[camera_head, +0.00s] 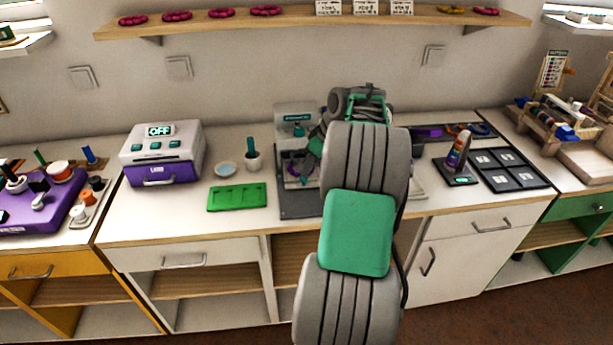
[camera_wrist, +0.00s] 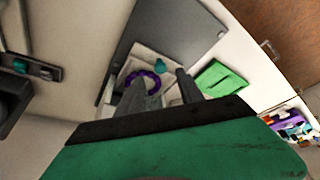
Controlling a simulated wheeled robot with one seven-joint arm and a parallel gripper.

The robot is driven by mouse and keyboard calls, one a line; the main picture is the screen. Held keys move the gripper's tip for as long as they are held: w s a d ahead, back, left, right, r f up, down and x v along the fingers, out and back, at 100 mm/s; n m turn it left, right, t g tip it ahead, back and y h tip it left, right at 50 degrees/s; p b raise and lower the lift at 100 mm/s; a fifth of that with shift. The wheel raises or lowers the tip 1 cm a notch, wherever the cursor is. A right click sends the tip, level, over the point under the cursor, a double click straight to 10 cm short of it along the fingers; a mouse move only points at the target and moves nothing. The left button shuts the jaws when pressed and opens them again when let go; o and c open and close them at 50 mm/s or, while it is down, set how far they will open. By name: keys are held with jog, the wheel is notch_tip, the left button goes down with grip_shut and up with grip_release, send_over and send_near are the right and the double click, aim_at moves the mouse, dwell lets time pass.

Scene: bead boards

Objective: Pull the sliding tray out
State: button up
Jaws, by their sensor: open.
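A pale tray (camera_wrist: 136,60) sits on the grey base of a device in the wrist view. It carries a purple ring (camera_wrist: 153,78), and a small teal knob (camera_wrist: 160,67) is at its near edge. My gripper (camera_wrist: 160,80) is open, its two fingers pointing toward the tray with the knob between and beyond their tips. I cannot tell whether the fingers touch anything. In the head view the grey device (camera_head: 299,205) stands mid-counter, partly hidden by my arm. The tray is mostly hidden there.
A grey and purple box marked OFF (camera_head: 162,150) stands farther left. A black panelled board (camera_head: 503,168) lies to the right. A shelf (camera_head: 300,22) runs above.

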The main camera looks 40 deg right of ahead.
aim_at(307, 180)
jog(key=x, duration=0.6)
jog(key=shift+r, duration=0.1)
grip_shut()
dwell(1.1)
